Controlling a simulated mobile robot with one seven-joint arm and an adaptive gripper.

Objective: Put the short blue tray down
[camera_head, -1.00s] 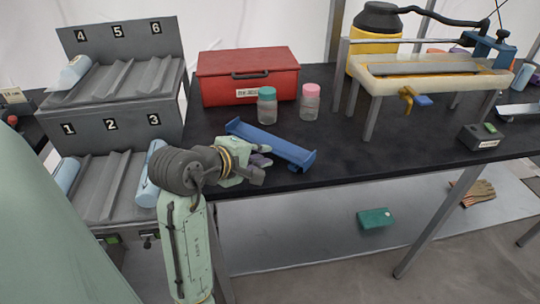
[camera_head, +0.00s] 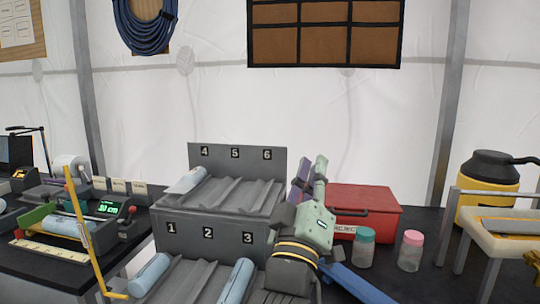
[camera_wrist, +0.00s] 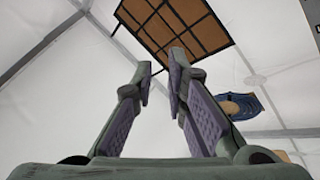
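The short blue tray (camera_head: 358,285) lies on the black table at the lower right of the head view. Its left part is hidden behind my arm and its near end is cut off by the picture edge. My gripper (camera_head: 312,167) is raised clear of the tray and points upward, in front of the red box. In the wrist view my gripper (camera_wrist: 162,72) has a gap between its purple-padded fingers, with nothing in it. The tray is not in the wrist view.
A grey rack (camera_head: 212,222) with numbered slots and light blue rolls stands left of my gripper. A red box (camera_head: 368,205) stands behind it. A teal-lidded jar (camera_head: 364,250) and a pink-lidded jar (camera_head: 410,252) stand near the tray. A yellow pole (camera_head: 82,222) rises at left.

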